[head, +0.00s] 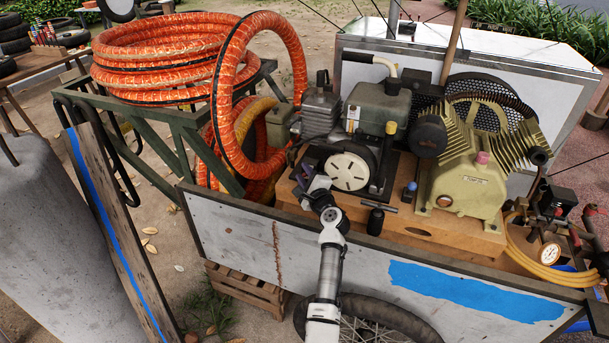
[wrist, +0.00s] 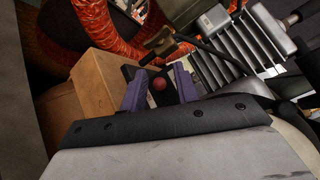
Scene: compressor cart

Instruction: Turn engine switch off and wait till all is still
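The engine (head: 377,105) sits on the cart with its round white starter cover (head: 347,171) facing me. My gripper (head: 308,174) is at the lower left of the engine, beside that cover. In the wrist view my gripper (wrist: 159,88) shows two purple fingers standing apart, with nothing held between them. A small round red knob (wrist: 158,84) on a dark plate appears between the fingertips; it looks like the engine switch. I cannot tell whether the fingers touch it, or which position it is in. In the head view my gripper and the engine hide the switch.
A yellow compressor (head: 465,180) with a dark belt wheel stands right of the engine. Orange hose (head: 160,45) is coiled on a green rack at left, and a loop hangs close to my gripper. The cart's front panel (head: 240,240) rises below my arm. A gauge (head: 549,253) is at right.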

